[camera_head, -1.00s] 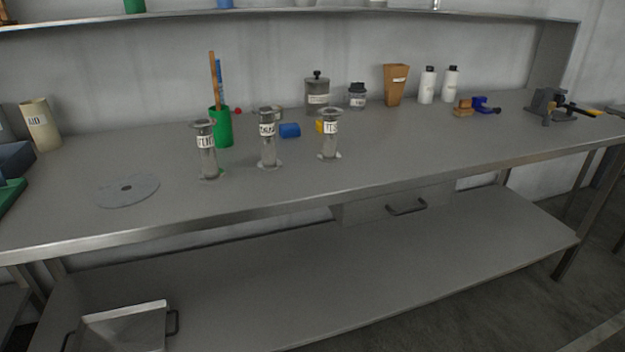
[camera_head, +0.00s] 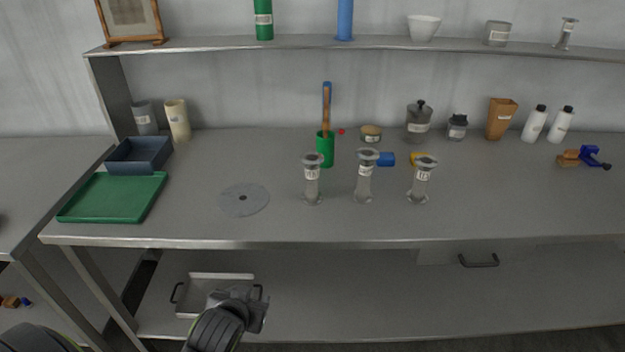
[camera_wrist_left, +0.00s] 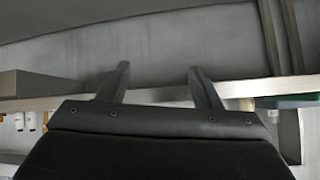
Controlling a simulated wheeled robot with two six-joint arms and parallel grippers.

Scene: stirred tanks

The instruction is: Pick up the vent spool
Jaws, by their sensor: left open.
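Three clear flanged spools with small white labels stand upright in a row on the bench: a left spool (camera_head: 313,186), a middle spool (camera_head: 364,182) and a right spool (camera_head: 422,184). Their labels are too small to read surely, so I cannot tell which is the vent spool. My left gripper (camera_head: 256,302) is low in front of the bench, below its top edge and away from the spools. In the left wrist view its two fingers (camera_wrist_left: 157,75) are apart with nothing between them. My right gripper is not in view.
A flat grey disc (camera_head: 244,199) lies left of the spools. A green cup (camera_head: 325,150) with tall sticks stands behind them. A green tray (camera_head: 112,197) and a dark bin (camera_head: 139,155) are at the left. The bench's front edge (camera_head: 330,242) lies between my gripper and the spools.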

